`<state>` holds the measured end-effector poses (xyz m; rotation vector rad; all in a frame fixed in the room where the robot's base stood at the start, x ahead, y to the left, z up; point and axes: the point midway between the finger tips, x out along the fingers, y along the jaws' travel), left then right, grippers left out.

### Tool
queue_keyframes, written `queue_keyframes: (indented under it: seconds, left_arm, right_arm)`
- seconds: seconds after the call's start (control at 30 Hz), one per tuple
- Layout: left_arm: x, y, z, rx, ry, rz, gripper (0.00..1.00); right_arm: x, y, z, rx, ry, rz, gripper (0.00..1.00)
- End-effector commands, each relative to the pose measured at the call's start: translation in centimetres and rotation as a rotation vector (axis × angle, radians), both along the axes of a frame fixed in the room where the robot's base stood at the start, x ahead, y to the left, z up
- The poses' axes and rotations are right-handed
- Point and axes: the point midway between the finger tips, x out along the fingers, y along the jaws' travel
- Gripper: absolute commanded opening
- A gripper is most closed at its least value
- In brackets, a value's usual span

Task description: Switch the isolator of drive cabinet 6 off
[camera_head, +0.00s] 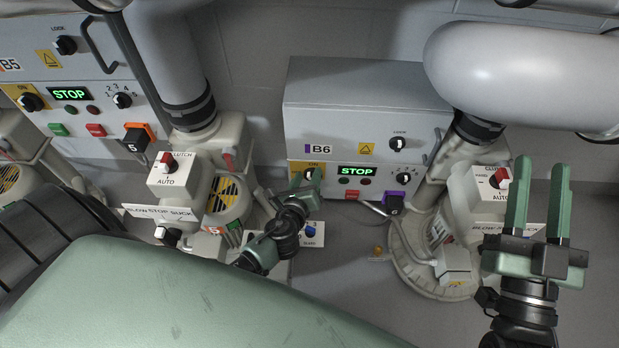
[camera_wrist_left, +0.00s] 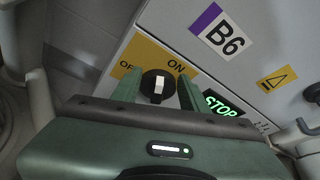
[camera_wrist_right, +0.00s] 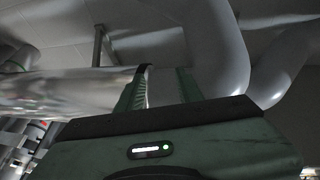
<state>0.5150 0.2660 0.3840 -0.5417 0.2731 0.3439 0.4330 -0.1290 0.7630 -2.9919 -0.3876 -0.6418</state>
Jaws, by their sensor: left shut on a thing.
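Drive cabinet 6 (camera_head: 365,105) is a grey box marked B6 (camera_head: 319,149); its display (camera_head: 357,170) reads green STOP. Its isolator is a black round knob (camera_wrist_left: 157,87) with a white bar on a yellow plate (camera_wrist_left: 150,52) marked OFF and ON. In the left wrist view the bar stands about upright in the picture, below and between the two words. My left gripper (camera_head: 303,180) is at the cabinet's lower left, its fingers on both sides of the knob and shut on it. My right gripper (camera_head: 537,190) is open and empty, fingers up, at the right.
Cabinet B5 (camera_head: 70,75) with its own controls is at the left. A blower with a CLUTCH/AUTO switch box (camera_head: 180,177) stands left of my left gripper. Another blower's switch box (camera_head: 492,190) is behind my right gripper. A purple-collared plug (camera_head: 394,202) sits below B6.

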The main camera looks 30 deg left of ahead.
Motion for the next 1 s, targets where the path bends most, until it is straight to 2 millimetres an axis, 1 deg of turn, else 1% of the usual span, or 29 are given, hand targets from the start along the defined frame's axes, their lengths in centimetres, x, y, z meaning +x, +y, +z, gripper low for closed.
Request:
queue_keyframes:
  seconds: [0.03, 0.2, 0.33, 0.53, 0.83, 0.87, 0.9, 0.93, 1.0]
  left_arm:
    - [-0.2, 0.1, -0.5, -0.022, -0.008, 0.000, 0.03]
    - [-0.2, 0.3, -0.5, -0.089, -0.040, 0.000, 0.03]
    - [-0.3, 0.3, -0.5, -0.119, -0.055, 0.000, 0.03]
    - [-0.3, 0.3, -0.5, -0.138, -0.063, 0.000, 0.03]
    - [-0.3, 0.3, -0.4, -0.138, -0.063, 0.000, 0.03]
    - [-0.3, 0.3, -0.5, -0.139, -0.062, -0.001, 0.46]
    - [-0.3, 0.3, -0.5, -0.139, -0.062, -0.001, 0.57]
    - [-0.3, 0.3, -0.4, -0.138, -0.063, 0.000, 0.65]
    - [-0.3, 0.3, -0.4, -0.138, -0.063, 0.000, 0.65]
  right_arm:
    - [-0.5, 0.0, 0.7, 0.016, -0.056, 0.004, 0.36]
    - [-2.2, -0.1, 3.4, 0.063, -0.219, 0.012, 0.36]
    - [-3.3, -0.2, 4.7, 0.087, -0.302, 0.017, 0.36]
    - [-4.0, -0.3, 5.5, 0.101, -0.351, 0.019, 0.36]
    - [-4.1, -0.3, 5.5, 0.102, -0.353, 0.019, 0.36]
    - [-4.1, -0.3, 5.5, 0.102, -0.353, 0.019, 0.36]
    - [-4.1, -0.3, 5.5, 0.102, -0.353, 0.019, 0.36]
    - [-4.1, -0.3, 5.5, 0.102, -0.353, 0.019, 0.36]
    - [-4.0, -0.3, 5.5, 0.102, -0.353, 0.019, 0.36]
